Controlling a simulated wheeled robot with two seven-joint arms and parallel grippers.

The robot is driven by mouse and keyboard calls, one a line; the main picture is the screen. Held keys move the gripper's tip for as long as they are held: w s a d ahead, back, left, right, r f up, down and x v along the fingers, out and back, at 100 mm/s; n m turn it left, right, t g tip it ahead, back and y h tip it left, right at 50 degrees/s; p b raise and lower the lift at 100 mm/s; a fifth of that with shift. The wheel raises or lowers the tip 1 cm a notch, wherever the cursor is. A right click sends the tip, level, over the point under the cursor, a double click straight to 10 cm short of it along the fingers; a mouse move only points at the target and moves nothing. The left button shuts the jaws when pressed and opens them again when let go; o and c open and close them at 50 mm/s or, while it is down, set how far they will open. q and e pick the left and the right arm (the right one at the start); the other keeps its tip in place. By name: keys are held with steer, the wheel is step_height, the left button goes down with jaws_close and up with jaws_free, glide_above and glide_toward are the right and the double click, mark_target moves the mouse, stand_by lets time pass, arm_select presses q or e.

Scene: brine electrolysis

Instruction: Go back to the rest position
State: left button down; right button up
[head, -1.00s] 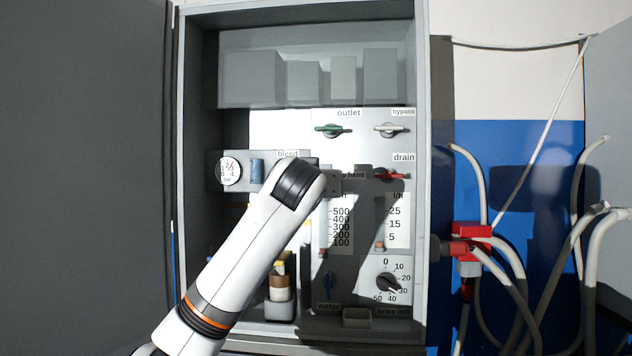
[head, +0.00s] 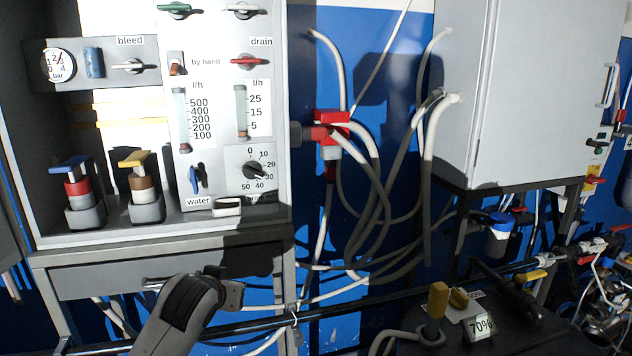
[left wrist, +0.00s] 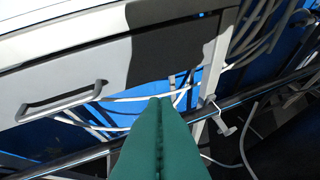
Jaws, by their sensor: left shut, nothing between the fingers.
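My left arm comes in from the bottom of the head view, and its wrist and gripper (head: 232,292) are low in front of the cabinet's drawer (head: 150,276). In the left wrist view the two green fingers of my left gripper (left wrist: 160,102) lie together, shut, with nothing between them. They point toward the space under the drawer, right of its handle (left wrist: 60,102). I see no contact with the drawer or the rail. My right gripper does not show.
The open cabinet holds a control panel (head: 215,110) with valves and gauges. A dark rail (head: 350,306) runs below the drawer. Hoses (head: 375,200) hang from a red fitting (head: 330,127). A grey box (head: 540,90) and a dark table with a 70% sign (head: 481,326) are at right.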

arm_select(q)
steer(key=s+f+g, duration=0.4)
steer(key=s+f, duration=1.4)
steer(key=s+a+f+g, duration=0.1)
steer(key=s+f+g, duration=0.15)
steer(key=s, duration=0.75)
steer(key=s+a+f+g, duration=0.1)
steer(key=s+f+g, duration=0.15)
steer(key=s, duration=0.75)
step_height(320, 180, down, 28)
steer(key=s, duration=0.2)
steer(key=s+a+f+m+g, duration=0.1)
steer(key=s+a+f, duration=0.1)
steer(key=s+f, duration=1.2)
steer(key=shift+s+a+f, duration=0.15)
steer(key=shift+s+a, duration=0.25)
steer(key=shift+s, duration=0.2)
